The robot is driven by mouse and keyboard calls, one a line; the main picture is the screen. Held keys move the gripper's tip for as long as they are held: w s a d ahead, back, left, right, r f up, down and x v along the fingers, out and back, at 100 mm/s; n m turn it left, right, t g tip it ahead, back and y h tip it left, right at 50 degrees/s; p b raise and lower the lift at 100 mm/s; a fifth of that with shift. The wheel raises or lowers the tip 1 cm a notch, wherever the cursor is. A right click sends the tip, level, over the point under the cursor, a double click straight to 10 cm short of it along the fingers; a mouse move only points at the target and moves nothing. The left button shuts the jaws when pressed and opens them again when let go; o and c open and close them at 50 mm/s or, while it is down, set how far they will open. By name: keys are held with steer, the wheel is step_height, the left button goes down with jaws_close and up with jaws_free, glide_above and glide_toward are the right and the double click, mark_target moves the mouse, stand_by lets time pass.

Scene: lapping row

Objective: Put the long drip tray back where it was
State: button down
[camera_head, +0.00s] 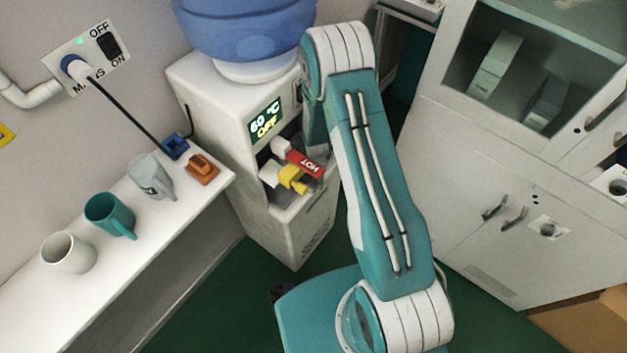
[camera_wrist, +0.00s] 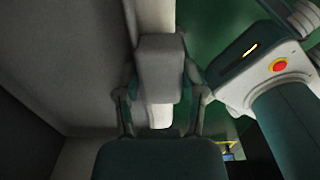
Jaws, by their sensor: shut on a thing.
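In the wrist view my gripper (camera_wrist: 160,92) has one finger on each side of a grey, box-shaped piece (camera_wrist: 160,68) and is shut on it. I take this piece for the long drip tray, though its full length cannot be made out. In the head view the gripper and tray are hidden behind my raised arm. The white water dispenser (camera_head: 215,95) stands left of my arm, with a blue bottle on top. Its recess holds a red HOT tap (camera_head: 305,163) and a yellow part (camera_head: 292,179). The recess floor is partly hidden by my arm.
A white shelf (camera_head: 130,262) on the left carries a white mug (camera_head: 68,253), a teal mug (camera_head: 110,215), a grey mug (camera_head: 150,178) and an orange item (camera_head: 201,169). A black cable hangs from the wall switch (camera_head: 90,57). Grey cabinets (camera_head: 480,165) stand right. Green floor lies between.

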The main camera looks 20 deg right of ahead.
steer(key=shift+c, duration=1)
jaws_free()
step_height(320, 180, up, 8)
steer(key=shift+f, duration=0.25)
